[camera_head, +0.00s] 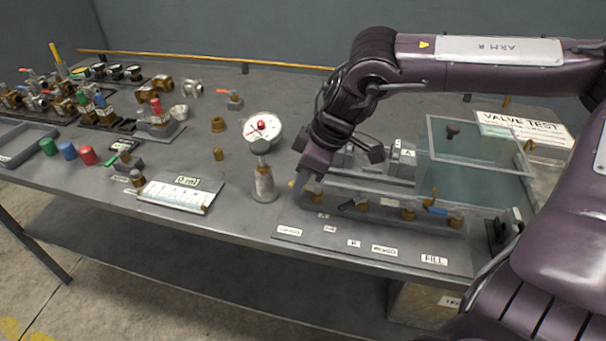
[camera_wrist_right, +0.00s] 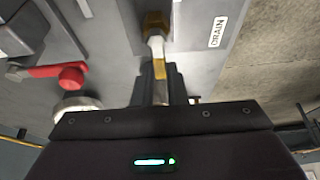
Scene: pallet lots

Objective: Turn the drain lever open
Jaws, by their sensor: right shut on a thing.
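My right gripper (camera_head: 304,188) reaches down from the right arm to the left end of the valve row on the bench. In the right wrist view the two dark fingers (camera_wrist_right: 160,92) are shut on a yellow lever (camera_wrist_right: 160,68). A pale stem and a brass fitting (camera_wrist_right: 155,22) show just beyond the lever. A label reading DRAIN (camera_wrist_right: 218,32) lies beside the fitting. In the head view the gripper hides most of this valve, and a little yellow shows at its left side. My left gripper is not in view.
A round dial gauge (camera_head: 262,128) on a stand is just left of the gripper. A clear tank (camera_head: 478,170) stands behind the valve row, with a blue-handled valve (camera_head: 435,208) in front. A red handle (camera_wrist_right: 65,72) shows in the wrist view. Loose valves and fittings crowd the left bench.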

